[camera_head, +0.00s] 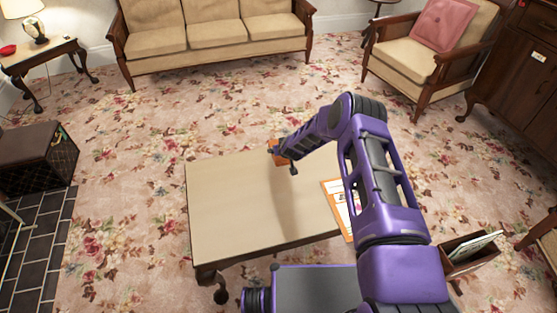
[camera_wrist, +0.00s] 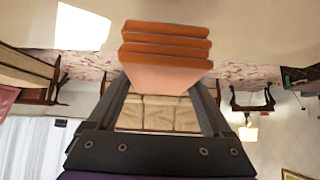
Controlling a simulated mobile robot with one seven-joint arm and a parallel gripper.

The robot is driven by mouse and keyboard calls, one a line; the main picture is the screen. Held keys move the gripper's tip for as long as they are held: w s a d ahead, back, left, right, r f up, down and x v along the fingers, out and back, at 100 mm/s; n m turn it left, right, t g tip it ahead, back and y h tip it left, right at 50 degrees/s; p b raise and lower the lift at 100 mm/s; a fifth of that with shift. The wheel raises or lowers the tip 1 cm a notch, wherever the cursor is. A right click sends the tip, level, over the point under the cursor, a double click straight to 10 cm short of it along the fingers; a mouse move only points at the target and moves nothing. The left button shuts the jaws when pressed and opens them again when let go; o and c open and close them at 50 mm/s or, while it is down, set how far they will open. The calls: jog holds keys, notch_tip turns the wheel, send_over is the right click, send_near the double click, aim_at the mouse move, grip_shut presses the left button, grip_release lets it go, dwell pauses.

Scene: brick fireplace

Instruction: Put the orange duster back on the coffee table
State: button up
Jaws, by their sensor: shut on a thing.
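The orange duster (camera_head: 281,153) is at the far edge of the coffee table (camera_head: 225,215) in the head view. My gripper (camera_head: 288,156) is shut on it there, and my forearm hides part of both. In the wrist view the ridged orange duster (camera_wrist: 165,45) sits at the tips of my gripper (camera_wrist: 165,80). The pale tabletop (camera_wrist: 240,35) fills the top of that view, which looks upside down. I cannot tell whether the duster touches the tabletop.
An orange and white paper (camera_head: 340,205) lies on the table's right side, partly behind my arm. The left and middle of the tabletop are clear. A sofa (camera_head: 215,40) stands beyond, an armchair (camera_head: 430,50) at the upper right, and a dark box (camera_head: 38,160) at the left.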

jog(key=w, duration=0.1)
jog(key=w+r, duration=0.1)
jog(key=w, duration=0.1)
jog(key=w+r, duration=0.1)
jog(key=shift+w+a+r, duration=0.15)
jog(key=shift+w+a, duration=0.05)
jog(key=shift+w, duration=0.35)
notch_tip(320, 180, down, 10)
jog(key=b, duration=0.2)
jog(key=shift+w+r+b, duration=0.1)
jog(key=shift+r+b, duration=0.1)
jog(key=shift+b, duration=0.1)
jog(key=shift+f, duration=0.1)
jog(key=o, duration=1.3)
jog(key=shift+c, duration=0.2)
jog(key=shift+s+d+r+p, duration=0.1)
jog(key=shift+s+r+p, duration=0.2)
jog(key=shift+r+p, duration=0.2)
jog(key=p+v, duration=0.3)
jog(key=v, duration=0.8)
jog(key=shift+s+f+p, duration=0.15)
jog(key=shift+p, duration=0.2)
